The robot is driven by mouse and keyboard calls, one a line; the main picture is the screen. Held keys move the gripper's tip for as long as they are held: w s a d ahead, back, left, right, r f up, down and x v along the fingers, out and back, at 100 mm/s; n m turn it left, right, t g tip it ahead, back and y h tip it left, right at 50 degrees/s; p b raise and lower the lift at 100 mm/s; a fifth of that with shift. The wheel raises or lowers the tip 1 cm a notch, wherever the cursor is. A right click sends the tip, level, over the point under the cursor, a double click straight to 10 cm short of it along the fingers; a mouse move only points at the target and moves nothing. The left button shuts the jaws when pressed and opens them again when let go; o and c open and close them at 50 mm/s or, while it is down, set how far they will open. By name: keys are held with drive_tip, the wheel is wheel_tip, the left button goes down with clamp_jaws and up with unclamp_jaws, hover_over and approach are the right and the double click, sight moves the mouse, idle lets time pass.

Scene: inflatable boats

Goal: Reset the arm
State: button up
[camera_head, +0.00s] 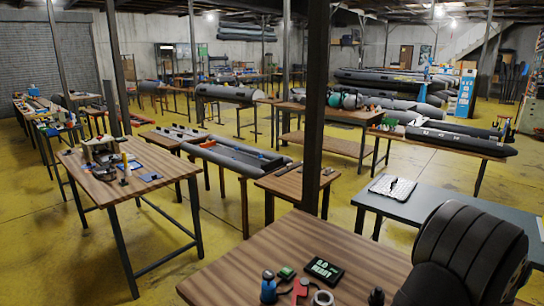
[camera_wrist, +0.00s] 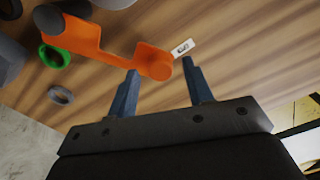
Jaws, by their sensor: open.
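My gripper (camera_wrist: 158,66) shows in the wrist view, with its two blue-grey fingers apart and nothing held between them. An orange flat part (camera_wrist: 105,45) with a rounded end lies on the wooden tabletop just beyond the fingertips; its rounded end appears between the tips. I cannot tell how high the fingers are above it. My gripper cannot be made out in the head view.
In the wrist view, a green ring (camera_wrist: 55,58), a grey ring (camera_wrist: 61,95) and a white label (camera_wrist: 183,48) are nearby.

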wheel_tip(320, 180, up, 17)
wheel_tip(320, 180, down, 18)
drive_tip(key=shift+r, duration=0.2)
drive_tip(key=a+n, duration=0.8)
drive_tip(key=a, duration=0.1)
drive_tip(key=shift+s+a+f+n, duration=0.25)
drive_tip(key=shift+s+n, duration=0.05)
drive_tip(key=shift+s, duration=0.15)
